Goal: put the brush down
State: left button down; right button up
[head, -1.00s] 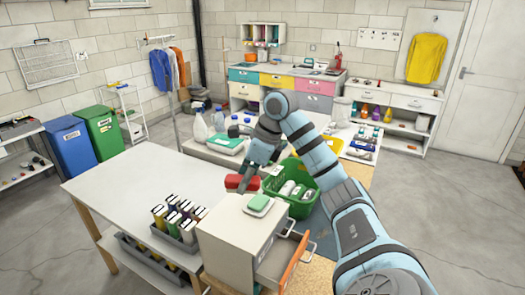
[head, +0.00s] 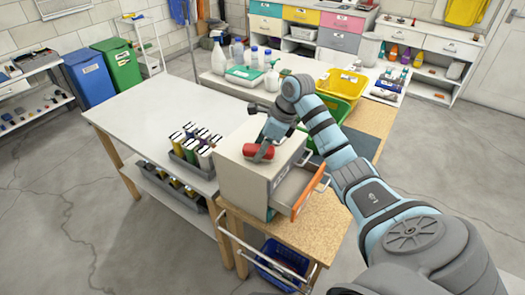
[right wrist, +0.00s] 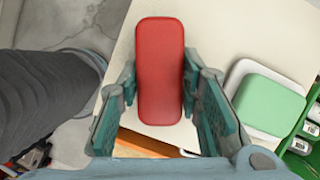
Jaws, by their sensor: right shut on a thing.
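The red brush (head: 258,151) is in my right gripper (head: 266,146), over the top of the small white drawer cabinet (head: 238,170). In the right wrist view the brush (right wrist: 160,70) lies lengthwise between the two fingers of the gripper (right wrist: 160,84), which is shut on it. The pale cabinet top (right wrist: 205,30) shows beneath it. I cannot tell whether the brush touches the top. A green block on a white base (right wrist: 268,102) lies to the right of the brush in the wrist view. My left gripper is out of view.
The cabinet's orange-fronted drawer (head: 308,196) stands open at the right. A grey bin of upright coloured containers (head: 186,152) stands left of the cabinet. A green crate (head: 331,106) and a yellow crate (head: 342,84) are behind. The white table (head: 140,105) is mostly clear.

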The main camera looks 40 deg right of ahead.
jog(key=shift+r, duration=0.1)
jog(key=shift+f, duration=0.3)
jog(key=o, duration=1.1)
jog(key=shift+s+r, duration=0.1)
jog(key=shift+s, duration=0.05)
jog(key=shift+w+d+r, duration=0.1)
jog(key=shift+w+r, duration=0.05)
jog(key=shift+w, duration=0.05)
jog(key=v, duration=0.8)
jog(key=shift+b, duration=0.35)
jog(key=p+v, duration=0.2)
jog(key=v, duration=0.2)
jog(key=shift+r+p, duration=0.1)
jog(key=shift+p, duration=0.3)
